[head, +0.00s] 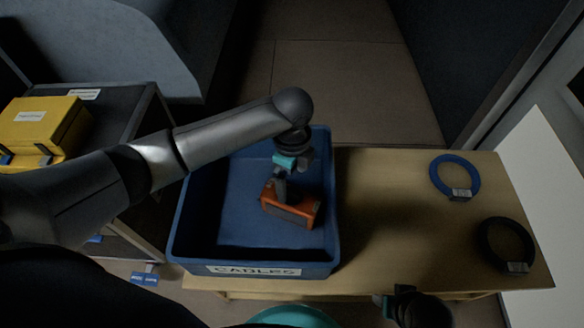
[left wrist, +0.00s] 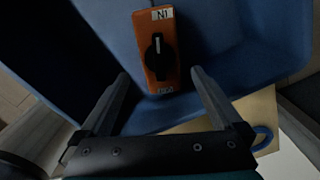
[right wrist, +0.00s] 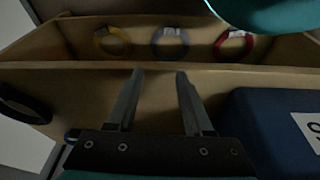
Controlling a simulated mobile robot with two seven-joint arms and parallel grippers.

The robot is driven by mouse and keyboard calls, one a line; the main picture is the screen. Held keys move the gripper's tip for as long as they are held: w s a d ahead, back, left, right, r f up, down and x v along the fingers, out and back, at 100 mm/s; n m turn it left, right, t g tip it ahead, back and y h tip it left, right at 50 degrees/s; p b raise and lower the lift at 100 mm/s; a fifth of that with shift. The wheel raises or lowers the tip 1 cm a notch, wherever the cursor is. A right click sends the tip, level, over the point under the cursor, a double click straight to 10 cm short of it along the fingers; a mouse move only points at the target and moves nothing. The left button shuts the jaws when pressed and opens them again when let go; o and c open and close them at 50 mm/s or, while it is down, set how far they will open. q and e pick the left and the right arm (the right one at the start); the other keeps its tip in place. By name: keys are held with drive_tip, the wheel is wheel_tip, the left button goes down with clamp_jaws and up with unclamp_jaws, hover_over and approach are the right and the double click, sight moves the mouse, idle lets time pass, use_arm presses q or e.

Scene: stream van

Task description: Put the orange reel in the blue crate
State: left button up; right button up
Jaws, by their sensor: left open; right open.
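The orange reel (head: 290,206) is a boxy orange thing inside the blue crate (head: 185,215), toward the crate's right side. In the left wrist view the reel (left wrist: 150,75) shows a black knob and white labels. The crate stands at the left part of the wooden bench and bears a "CABLES" label. My left gripper (head: 282,180) is over the crate, just above the reel. In the left wrist view the left gripper (left wrist: 160,85) is open, its fingers apart with the reel beyond them. My right gripper (right wrist: 158,75) is open and empty, in front of the bench's front edge.
A blue cable coil (head: 436,175) and a black coil (head: 482,245) lie on the bench (head: 385,200) at right. A yellow case (head: 40,125) sits at left. The right wrist view shows a shelf under the bench with yellow (right wrist: 97,42), blue (right wrist: 155,42) and red (right wrist: 219,45) coils.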

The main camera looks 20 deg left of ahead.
drive_tip(key=shift+s+f, duration=0.4)
drive_tip(key=shift+f, duration=0.35)
